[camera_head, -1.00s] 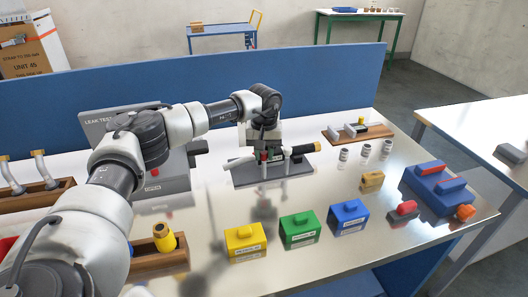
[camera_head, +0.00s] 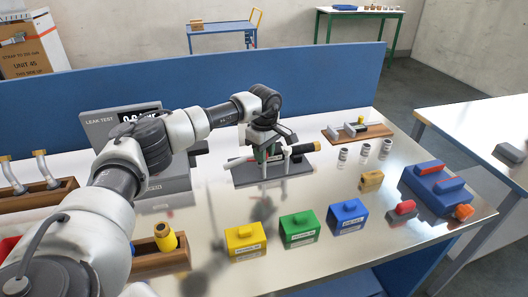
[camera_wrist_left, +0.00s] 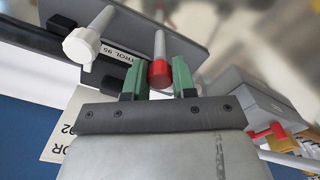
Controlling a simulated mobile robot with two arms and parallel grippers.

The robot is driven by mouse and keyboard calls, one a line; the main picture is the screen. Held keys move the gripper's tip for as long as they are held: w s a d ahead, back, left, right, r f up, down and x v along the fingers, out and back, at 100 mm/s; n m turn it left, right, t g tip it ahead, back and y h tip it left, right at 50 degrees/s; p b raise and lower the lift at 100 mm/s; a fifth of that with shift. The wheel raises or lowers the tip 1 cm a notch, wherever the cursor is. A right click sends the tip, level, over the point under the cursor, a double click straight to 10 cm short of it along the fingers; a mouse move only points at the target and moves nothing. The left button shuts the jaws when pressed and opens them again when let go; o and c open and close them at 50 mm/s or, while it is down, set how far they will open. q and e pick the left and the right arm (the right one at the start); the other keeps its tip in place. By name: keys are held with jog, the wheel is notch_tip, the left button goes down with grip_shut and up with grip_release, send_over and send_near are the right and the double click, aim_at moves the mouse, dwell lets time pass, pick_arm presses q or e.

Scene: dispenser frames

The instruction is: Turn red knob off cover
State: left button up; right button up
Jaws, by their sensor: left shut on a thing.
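A dispenser fixture stands on a dark grey base plate (camera_head: 245,178) at the middle back of the bench, with a black-ended cylinder (camera_head: 304,148) lying across it. In the left wrist view, a red knob (camera_wrist_left: 158,74) sits on the end of a pale rod, beside a white knob (camera_wrist_left: 81,46) on a second rod. A grey plate (camera_wrist_left: 135,22) lies behind the rods. My left gripper (camera_wrist_left: 158,82) has its green fingers on either side of the red knob and is shut on it. In the head view the left gripper (camera_head: 264,157) is over the fixture and largely hides the knob. My right gripper is not seen.
The leak test unit (camera_head: 100,122) stands left of the fixture, partly behind my arm. Yellow (camera_head: 245,239), green (camera_head: 299,229) and blue (camera_head: 347,216) boxes stand in front. Small metal cylinders (camera_head: 365,150) and a wooden tray (camera_head: 375,131) are to the right. A blue panel (camera_head: 60,128) bounds the back.

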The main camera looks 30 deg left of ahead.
pick_arm(q)
jog(key=shift+r+n, duration=0.1)
jog(key=shift+n, duration=0.5)
jog(key=shift+w, duration=0.1)
jog(key=o, duration=0.9)
notch_tip(320, 180, up, 11)
jog(key=shift+f+b, duration=0.15)
jog(key=shift+b, duration=0.65)
